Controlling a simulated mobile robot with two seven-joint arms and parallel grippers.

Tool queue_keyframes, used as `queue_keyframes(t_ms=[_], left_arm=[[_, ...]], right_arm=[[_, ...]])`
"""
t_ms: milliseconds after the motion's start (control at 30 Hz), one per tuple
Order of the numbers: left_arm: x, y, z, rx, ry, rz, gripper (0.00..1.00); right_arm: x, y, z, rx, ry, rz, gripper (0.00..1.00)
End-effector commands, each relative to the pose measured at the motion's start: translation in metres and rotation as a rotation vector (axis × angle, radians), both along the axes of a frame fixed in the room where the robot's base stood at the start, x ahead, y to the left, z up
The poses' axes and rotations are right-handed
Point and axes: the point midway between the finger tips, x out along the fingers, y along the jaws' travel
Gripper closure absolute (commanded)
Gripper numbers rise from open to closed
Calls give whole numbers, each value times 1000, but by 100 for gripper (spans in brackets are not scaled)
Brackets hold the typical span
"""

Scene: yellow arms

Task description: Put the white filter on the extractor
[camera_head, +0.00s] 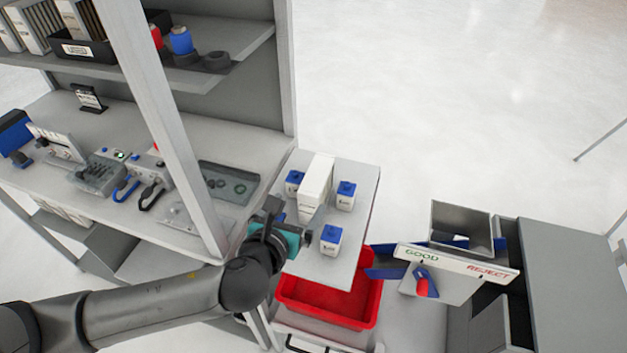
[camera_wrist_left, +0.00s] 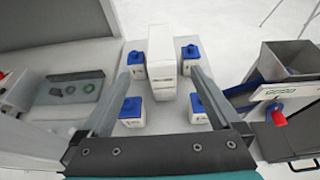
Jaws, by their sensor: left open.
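A tall white block (camera_head: 316,183) stands on the small grey side table. I cannot tell whether it is the white filter or the extractor. It also shows in the left wrist view (camera_wrist_left: 162,62), with several small blue-lidded white boxes around it: near right (camera_wrist_left: 198,108), near left (camera_wrist_left: 131,111), far left (camera_wrist_left: 137,66) and far right (camera_wrist_left: 190,58). My left gripper (camera_head: 290,222) is open and empty at the table's near left side. In the wrist view its fingers (camera_wrist_left: 158,80) are spread wide, apart from the block, which stands beyond and between them. My right gripper is out of view.
A red bin (camera_head: 330,303) sits under the side table. A GOOD/REJECT sign (camera_head: 458,261) with chutes is at the right. The shelved workbench (camera_head: 120,175) at the left holds devices, and its post (camera_head: 170,130) rises near my arm. A grey tray (camera_head: 228,184) lies on the bench.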

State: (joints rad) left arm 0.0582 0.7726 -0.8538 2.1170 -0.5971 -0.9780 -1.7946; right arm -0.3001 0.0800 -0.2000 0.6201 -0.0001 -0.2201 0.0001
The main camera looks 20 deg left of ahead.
Motion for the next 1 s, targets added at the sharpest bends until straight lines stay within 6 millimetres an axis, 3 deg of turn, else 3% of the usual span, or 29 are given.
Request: queue_keyframes(t_ms=[33, 233, 700, 1000], left_arm=[[-4, 1, 4, 4, 3, -3, 3], [-4, 1, -3, 0, -3, -8, 3], [64, -2, -32, -1, -3, -6, 3], [83, -3, -41, -1, -1, -7, 3]], right_arm=[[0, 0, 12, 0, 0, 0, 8], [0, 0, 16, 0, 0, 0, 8], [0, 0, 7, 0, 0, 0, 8], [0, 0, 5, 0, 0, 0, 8]])
